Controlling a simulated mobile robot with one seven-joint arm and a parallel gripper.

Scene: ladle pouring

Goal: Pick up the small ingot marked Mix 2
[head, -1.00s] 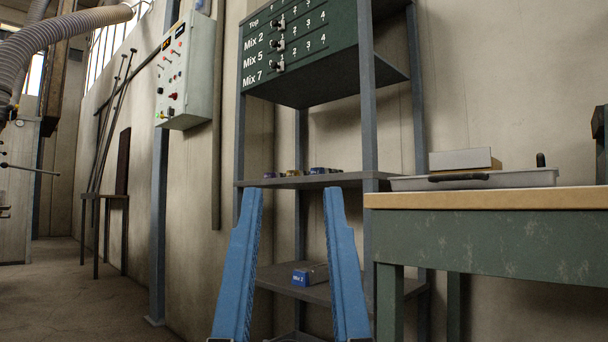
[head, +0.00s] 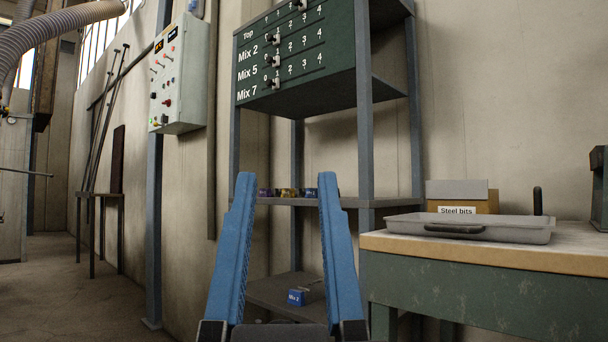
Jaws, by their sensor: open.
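The small ingot marked Mix 2 (head: 297,298) is a blue-labelled block on the lower shelf (head: 262,291) of the grey metal rack. It shows between the two blue fingers of my gripper (head: 282,185), close to the right finger. My gripper is open and empty, with its fingers pointing up and forward in the picture. The fingers appear in front of the rack, apart from the ingot. The right finger hides part of the lower shelf.
Several small coloured blocks (head: 290,192) sit on the middle shelf. A green slider panel (head: 295,55) is above. At right, a workbench (head: 480,262) bears a grey tray (head: 480,229) and a box labelled Steel bits (head: 458,210). A control box (head: 180,75) hangs at left.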

